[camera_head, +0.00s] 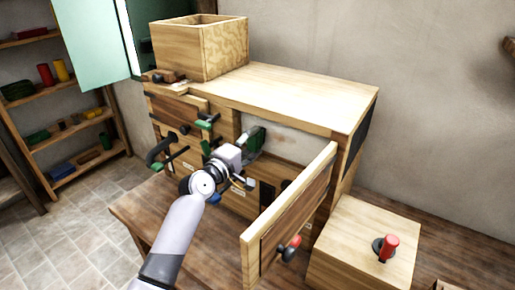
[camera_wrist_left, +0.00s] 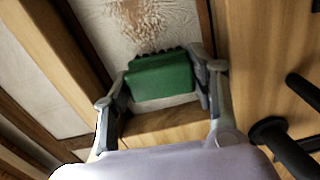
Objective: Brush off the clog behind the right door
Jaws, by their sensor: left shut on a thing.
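The right door (camera_head: 315,185) of the wooden machine (camera_head: 300,90) stands open, swung out toward me, with a red knob low on its face. Behind it is a pale panel (camera_head: 290,138). In the left wrist view a brown speckled clog (camera_wrist_left: 145,18) covers part of this pale surface. My left gripper (camera_head: 246,160) is shut on a green brush (camera_wrist_left: 160,76) with dark bristles. The bristles face the panel just below the clog in the wrist view; I cannot tell whether they touch it. My right gripper is out of view.
An open wooden hopper (camera_head: 215,50) stands on the machine's top left. A wooden box with a red-topped lever (camera_head: 386,247) sits at right on the workbench (camera_head: 150,215). A black handle (camera_head: 158,151) sticks out at the machine's left. Shelves (camera_head: 60,100) stand far left.

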